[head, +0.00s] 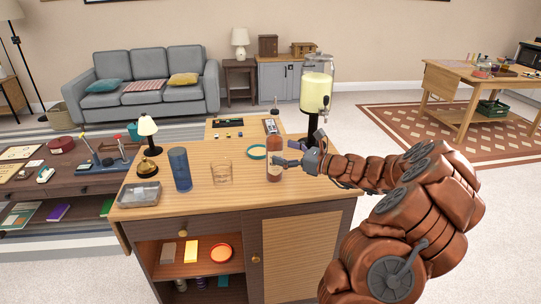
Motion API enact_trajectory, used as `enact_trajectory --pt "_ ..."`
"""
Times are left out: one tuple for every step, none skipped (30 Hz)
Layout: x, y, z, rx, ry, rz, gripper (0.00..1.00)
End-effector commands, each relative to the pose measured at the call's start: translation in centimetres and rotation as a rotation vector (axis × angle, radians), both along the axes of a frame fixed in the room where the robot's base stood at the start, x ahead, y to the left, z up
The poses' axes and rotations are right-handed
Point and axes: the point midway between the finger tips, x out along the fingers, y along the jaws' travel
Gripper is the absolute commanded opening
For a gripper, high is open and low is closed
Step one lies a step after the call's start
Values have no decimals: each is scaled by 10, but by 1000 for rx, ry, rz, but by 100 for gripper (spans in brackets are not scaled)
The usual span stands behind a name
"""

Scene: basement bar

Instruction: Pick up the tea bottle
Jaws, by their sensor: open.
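The tea bottle (273,178), reddish-brown with a pale label, stands upright on the wooden counter (225,194), right of its middle. My gripper (283,162) reaches in from the right, at the bottle's upper half. The gripper is open. Its fingers are small in the picture and partly overlap the bottle, so I cannot tell whether they touch it or stand around it.
A clear glass (221,173), a blue tumbler (180,169), a grey box (139,194) and a brass bell (148,168) stand left of the bottle. A drink dispenser (316,92) rises behind my gripper. The counter's front is clear.

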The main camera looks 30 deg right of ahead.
Motion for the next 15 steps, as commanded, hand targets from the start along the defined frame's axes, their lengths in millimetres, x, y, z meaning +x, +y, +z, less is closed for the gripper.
enact_trajectory --pt "-2 -17 -9 29 7 -37 91" --pt "-2 -24 -11 42 8 -54 91" --pt "-3 -32 -13 55 10 -71 91" --pt "-3 -36 -14 62 11 -81 91" --pt "-3 -39 -14 68 11 -88 91" --pt "-2 -42 -15 73 11 -95 91" --pt "0 -42 -15 74 11 -97 91" --pt "2 -41 -14 74 11 -98 91" --pt "6 -40 -14 74 11 -97 91" --pt "9 -38 -14 73 11 -97 91" --pt "12 -37 -14 73 11 -96 91" --pt "15 -35 -13 72 11 -96 91" --pt "17 -34 -13 71 11 -96 91" --pt "19 -34 -13 71 11 -96 91" --pt "22 -32 -13 72 11 -96 91"
